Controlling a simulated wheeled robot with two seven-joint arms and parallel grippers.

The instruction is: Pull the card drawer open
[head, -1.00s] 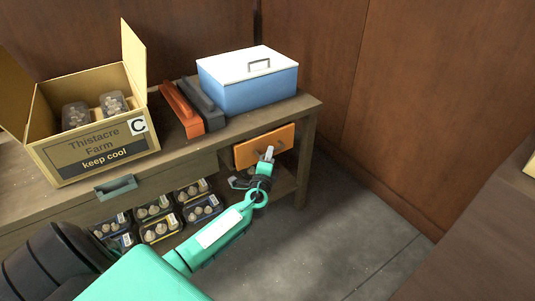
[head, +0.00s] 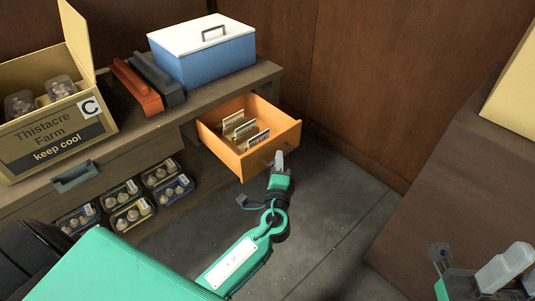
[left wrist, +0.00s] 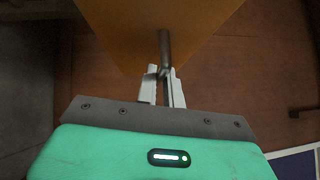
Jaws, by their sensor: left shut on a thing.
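The orange card drawer (head: 270,152) stands well open from the right end of the wooden desk, with several small upright cards (head: 243,131) inside. My left gripper (head: 279,161) is at the drawer's front panel. In the left wrist view, the gripper's pale fingers (left wrist: 165,86) are shut on the drawer's metal handle (left wrist: 164,45), in front of the orange panel. My right gripper (head: 490,272) shows only in part at the lower right corner, away from the drawer; its jaw opening is unclear.
On the desk (head: 110,160) stand an open cardboard box (head: 28,112) with mushroom trays, an orange binder (head: 137,87), a dark binder (head: 158,80) and a blue box (head: 205,65) with a white lid. Mushroom packs (head: 130,215) sit below. The floor (head: 335,200) in front is clear.

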